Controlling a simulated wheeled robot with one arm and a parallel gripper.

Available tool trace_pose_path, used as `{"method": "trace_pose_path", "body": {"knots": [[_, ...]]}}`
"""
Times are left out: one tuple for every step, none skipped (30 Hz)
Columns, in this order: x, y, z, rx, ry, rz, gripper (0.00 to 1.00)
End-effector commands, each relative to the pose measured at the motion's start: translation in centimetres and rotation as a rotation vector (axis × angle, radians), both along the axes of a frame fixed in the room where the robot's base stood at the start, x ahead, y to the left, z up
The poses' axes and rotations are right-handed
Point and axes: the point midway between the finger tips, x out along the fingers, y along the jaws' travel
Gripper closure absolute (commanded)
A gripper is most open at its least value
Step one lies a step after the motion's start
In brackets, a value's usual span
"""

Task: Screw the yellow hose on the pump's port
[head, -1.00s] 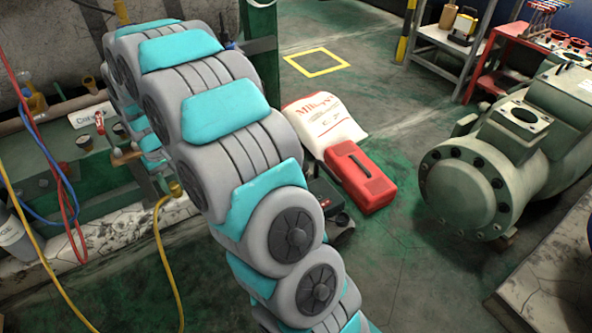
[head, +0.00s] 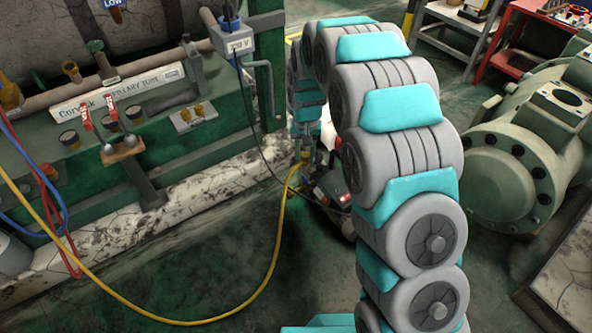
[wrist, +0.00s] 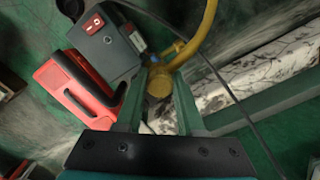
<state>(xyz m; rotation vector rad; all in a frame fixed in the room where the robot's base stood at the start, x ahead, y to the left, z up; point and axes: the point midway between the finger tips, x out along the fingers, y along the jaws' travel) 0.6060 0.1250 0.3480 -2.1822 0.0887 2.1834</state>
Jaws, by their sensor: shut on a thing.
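The yellow hose (head: 277,240) loops from the left across the floor and up to my gripper (head: 304,160), which is small in the head view. In the wrist view, my gripper's green fingers (wrist: 157,100) are shut on the hose's yellow end fitting (wrist: 160,84). The hose (wrist: 199,40) curves up and away from it. The pump (head: 338,212), dark grey with red parts, stands on the floor beside my gripper, partly behind my arm. In the wrist view the pump (wrist: 105,48) lies just left of the fitting. I cannot tell whether the fitting touches the port.
A thin black cable (head: 252,130) hangs near the hose. The green machine (head: 190,150) with valves and gauges is at left. A large pale-green compressor (head: 512,170) stands at right.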

Motion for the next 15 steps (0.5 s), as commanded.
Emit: {"method": "trace_pose_path", "body": {"knots": [[0.0,1.5,-1.8,-0.002,0.001,0.000,1.00],[0.0,2.2,-2.3,-0.002,0.001,-0.004,1.00],[0.0,3.0,-2.9,-0.001,0.001,-0.009,1.00],[0.1,3.6,-3.3,0.000,0.001,-0.013,1.00],[0.1,4.0,-3.5,0.001,0.000,-0.015,1.00],[0.0,4.4,-3.8,0.002,0.000,-0.018,1.00],[0.1,4.7,-3.9,0.002,-0.001,-0.020,1.00],[0.1,4.9,-4.0,0.003,-0.001,-0.022,1.00],[0.1,5.0,-4.2,0.003,-0.001,-0.023,1.00],[0.1,5.0,-4.3,0.003,-0.001,-0.024,1.00],[0.1,5.0,-4.4,0.003,-0.001,-0.024,1.00],[0.1,5.0,-4.6,0.003,-0.001,-0.025,1.00],[0.1,5.0,-4.7,0.003,-0.001,-0.025,1.00],[0.1,5.0,-4.9,0.003,-0.001,-0.025,1.00],[0.0,5.0,-5.3,0.003,-0.001,-0.024,1.00]]}}
